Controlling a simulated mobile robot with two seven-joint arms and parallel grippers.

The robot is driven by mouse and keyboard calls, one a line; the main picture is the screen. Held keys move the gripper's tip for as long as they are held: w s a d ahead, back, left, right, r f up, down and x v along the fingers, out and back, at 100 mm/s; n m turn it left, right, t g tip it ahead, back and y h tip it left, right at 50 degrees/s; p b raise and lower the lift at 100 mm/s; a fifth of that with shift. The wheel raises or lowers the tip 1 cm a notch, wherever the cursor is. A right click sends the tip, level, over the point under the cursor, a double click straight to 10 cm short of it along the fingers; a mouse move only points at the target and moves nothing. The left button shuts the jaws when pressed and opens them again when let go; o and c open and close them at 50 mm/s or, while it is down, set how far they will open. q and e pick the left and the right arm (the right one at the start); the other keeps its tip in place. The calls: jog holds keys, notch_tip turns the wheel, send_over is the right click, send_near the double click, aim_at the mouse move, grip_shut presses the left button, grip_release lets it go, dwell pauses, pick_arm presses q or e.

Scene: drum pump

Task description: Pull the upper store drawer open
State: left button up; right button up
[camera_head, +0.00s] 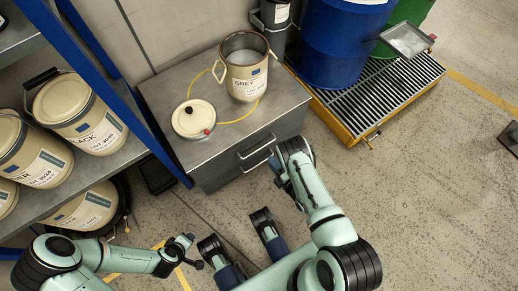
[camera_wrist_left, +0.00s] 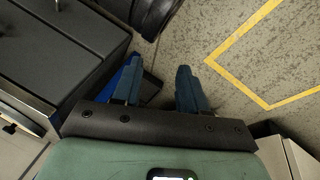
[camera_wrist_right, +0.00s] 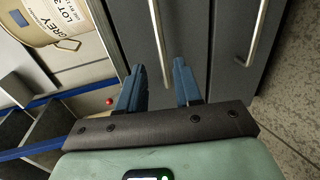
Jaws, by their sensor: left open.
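The grey store cabinet (camera_head: 205,158) has two drawer fronts with bar handles. The upper handle (camera_head: 257,145) lies above the lower handle (camera_head: 258,161). The upper drawer looks flush with the cabinet. My right gripper (camera_head: 278,168) is close in front of the handles. In the right wrist view its two blue fingers (camera_wrist_right: 158,82) are apart, with the upper handle (camera_wrist_right: 158,38) lined up between them; contact cannot be told. The lower handle (camera_wrist_right: 258,45) is to their right there. My left gripper (camera_head: 192,251) is open and empty, away from the cabinet at the lower left.
An open GREY pail (camera_head: 246,78) and its lid (camera_head: 194,119) sit on the cabinet top. A shelf with labelled pails (camera_head: 78,110) stands at left. A blue drum (camera_head: 340,45) stands on a yellow-edged grate (camera_head: 365,88) behind right.

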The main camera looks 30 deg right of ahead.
aim_at(260, 148)
jog(key=b+x, duration=0.3)
jog(key=x, duration=0.7)
jog(key=shift+w+f, duration=0.15)
jog(key=shift+w, duration=0.1)
pick_arm(q)
jog(key=s+a+f+g, duration=0.1)
jog(key=s+f+g, duration=0.1)
jog(key=s+f, duration=0.3)
jog(key=shift+s+a+f, duration=0.15)
jog(key=shift+f, duration=0.3)
pick_arm(e)
grip_shut()
